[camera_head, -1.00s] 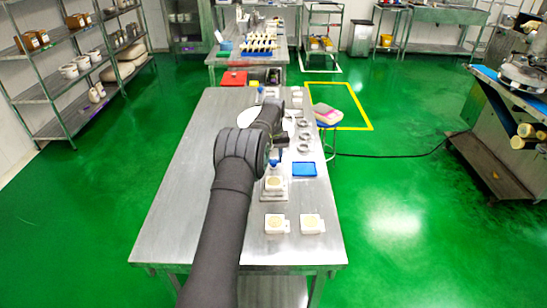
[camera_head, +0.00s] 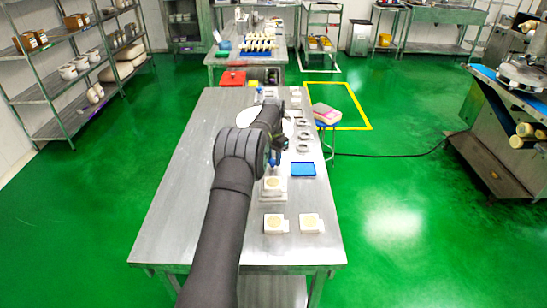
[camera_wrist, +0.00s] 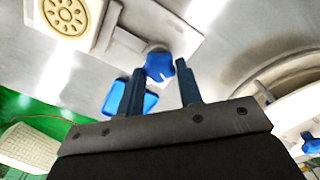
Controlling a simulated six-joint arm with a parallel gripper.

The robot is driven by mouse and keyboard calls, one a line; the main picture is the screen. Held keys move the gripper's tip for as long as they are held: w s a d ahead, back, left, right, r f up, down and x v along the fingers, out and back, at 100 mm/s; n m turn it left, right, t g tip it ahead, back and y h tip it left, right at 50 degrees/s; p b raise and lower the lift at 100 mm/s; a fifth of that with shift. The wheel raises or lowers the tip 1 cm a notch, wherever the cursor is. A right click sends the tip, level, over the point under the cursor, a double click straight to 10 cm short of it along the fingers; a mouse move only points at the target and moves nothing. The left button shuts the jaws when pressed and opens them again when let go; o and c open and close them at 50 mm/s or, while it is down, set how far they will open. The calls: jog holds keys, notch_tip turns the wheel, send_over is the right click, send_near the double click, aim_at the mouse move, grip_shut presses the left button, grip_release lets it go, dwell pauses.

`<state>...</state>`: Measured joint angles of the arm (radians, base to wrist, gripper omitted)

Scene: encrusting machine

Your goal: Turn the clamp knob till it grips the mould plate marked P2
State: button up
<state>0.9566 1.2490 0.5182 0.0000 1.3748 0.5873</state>
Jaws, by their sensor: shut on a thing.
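The blue clamp knob (camera_wrist: 158,64), lobed with a small white mark, sits on a pale grey clamp in the wrist view. My gripper (camera_wrist: 160,82) has one finger on each side of it and is shut on it. A cream mould plate with a round petal pattern (camera_wrist: 65,14) lies at the upper left of that view, in the clamp's base beside the knob. In the head view the plate (camera_head: 272,184) sits in its fixture on the steel table, just in front of my gripper (camera_head: 275,158). I cannot read a P2 mark or tell any gap at the plate.
A blue tray (camera_head: 303,169) lies right of the clamp. Two more cream plates (camera_head: 276,224) (camera_head: 311,223) lie at the near right of the steel table (camera_head: 185,210). Several metal rings (camera_head: 303,136) stand farther back. The table's left side is clear.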

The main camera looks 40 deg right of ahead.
aim_at(274, 160)
jog(key=shift+m, duration=0.6)
jog(key=o, duration=1)
notch_tip(274, 160, up, 18)
jog(key=shift+f, duration=0.25)
notch_tip(274, 160, down, 18)
jog(key=shift+r, duration=0.2)
dwell(0.6)
